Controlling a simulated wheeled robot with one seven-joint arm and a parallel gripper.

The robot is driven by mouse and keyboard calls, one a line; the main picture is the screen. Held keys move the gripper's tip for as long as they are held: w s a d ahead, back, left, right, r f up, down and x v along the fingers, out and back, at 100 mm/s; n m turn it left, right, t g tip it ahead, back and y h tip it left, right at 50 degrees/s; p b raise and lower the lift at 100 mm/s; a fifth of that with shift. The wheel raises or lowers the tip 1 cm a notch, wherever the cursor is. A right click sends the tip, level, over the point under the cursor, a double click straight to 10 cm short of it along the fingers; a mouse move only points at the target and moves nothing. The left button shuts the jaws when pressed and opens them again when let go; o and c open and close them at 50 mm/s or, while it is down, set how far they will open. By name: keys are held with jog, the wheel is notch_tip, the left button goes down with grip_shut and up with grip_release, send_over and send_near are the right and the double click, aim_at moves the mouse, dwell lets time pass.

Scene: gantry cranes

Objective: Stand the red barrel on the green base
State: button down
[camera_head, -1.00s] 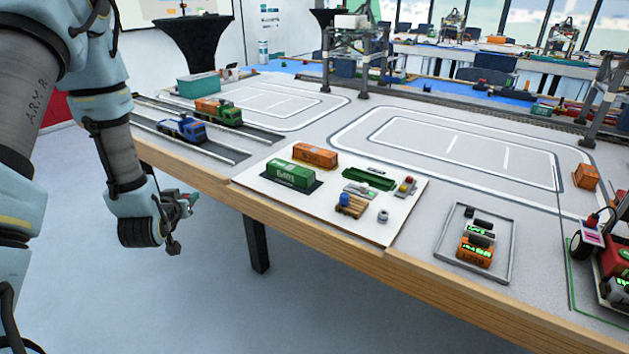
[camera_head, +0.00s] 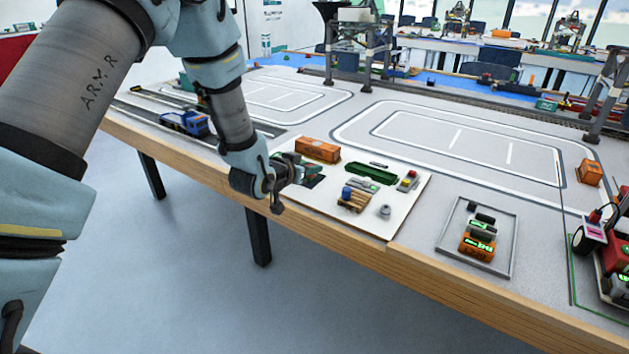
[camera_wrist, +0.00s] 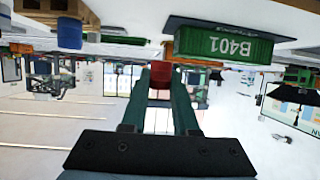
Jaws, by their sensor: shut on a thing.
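My gripper (camera_head: 304,172) is over the left part of the white board in the head view. In the wrist view my gripper (camera_wrist: 174,72) is shut on the red barrel (camera_wrist: 161,77), between its fingertips. The barrel is hidden in the head view. On the board are a long dark green tray (camera_head: 371,173) and, in front of it, a small pale plate with green on it (camera_head: 364,184). I cannot tell which is the green base. Both are to the right of my gripper.
An orange container (camera_head: 318,150) stands behind my gripper. A green container marked B401 (camera_wrist: 222,46) shows close by in the wrist view. A blue barrel (camera_head: 347,193) on a wooden pallet (camera_head: 355,203), a grey ring-like piece (camera_head: 385,212) and a red-and-yellow block (camera_head: 408,182) are further right.

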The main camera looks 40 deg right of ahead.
aim_at(310, 193)
jog(key=shift+f+p, duration=0.4)
jog(key=shift+f, duration=2.25)
jog(key=shift+f, duration=0.15)
jog(key=c, duration=0.7)
grip_release()
jog(key=shift+r, duration=0.3)
jog(key=b+v, duration=0.3)
jog(key=v, duration=0.9)
jog(key=shift+a+f, duration=0.1)
jog(key=shift+f, duration=0.05)
